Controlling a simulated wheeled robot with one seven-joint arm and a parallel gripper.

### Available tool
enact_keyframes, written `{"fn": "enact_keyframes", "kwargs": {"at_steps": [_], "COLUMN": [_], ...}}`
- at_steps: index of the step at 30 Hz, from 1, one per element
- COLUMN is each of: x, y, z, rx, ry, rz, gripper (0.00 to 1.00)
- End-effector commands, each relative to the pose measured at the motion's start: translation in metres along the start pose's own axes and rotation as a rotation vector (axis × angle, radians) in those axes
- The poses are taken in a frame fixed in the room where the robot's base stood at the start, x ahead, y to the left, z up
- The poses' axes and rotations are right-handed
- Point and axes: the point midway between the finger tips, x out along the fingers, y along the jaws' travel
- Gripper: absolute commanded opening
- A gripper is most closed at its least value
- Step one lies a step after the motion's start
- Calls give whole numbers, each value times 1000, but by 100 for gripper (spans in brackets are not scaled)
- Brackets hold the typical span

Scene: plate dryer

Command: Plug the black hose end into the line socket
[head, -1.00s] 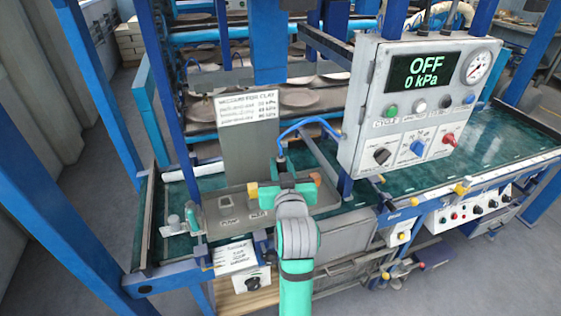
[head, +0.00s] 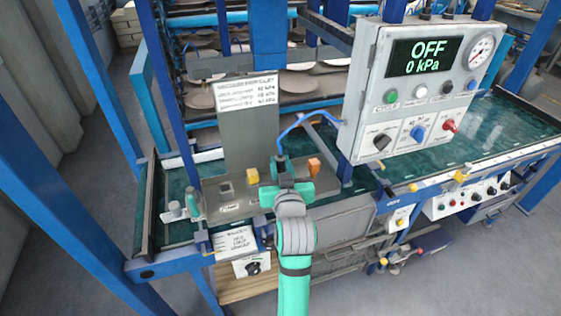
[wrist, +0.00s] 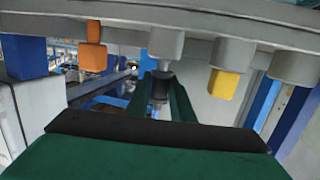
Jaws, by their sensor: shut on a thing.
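My gripper (head: 284,172) is above the grey metal panel, at the top of my green arm. It is shut on the black hose end (head: 281,160), with the blue hose (head: 297,122) rising from it towards the control box. In the wrist view the green fingers (wrist: 163,92) close on the black hose end (wrist: 161,84). A grey cylindrical fitting (wrist: 166,42) shows just beyond it in that view; I cannot tell whether they touch. I cannot make out which fitting is the line socket; my wrist covers part of the panel in the head view.
A yellow block (head: 252,175) and an orange block (head: 314,167) stand either side of my gripper. The control box (head: 410,90) reads OFF, 0 kPa, at the right. Blue frame posts (head: 40,170) stand at the left. The green bed (head: 480,150) is clear at the right.

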Motion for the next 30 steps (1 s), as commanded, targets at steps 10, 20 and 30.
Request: {"fn": "enact_keyframes", "kwargs": {"at_steps": [10, 20, 30], "x": [0, 0, 1], "y": [0, 0, 0], "z": [2, 3, 8], "rx": [0, 0, 0], "ry": [0, -1, -1], "rz": [0, 0, 0], "gripper": [0, 0, 0]}}
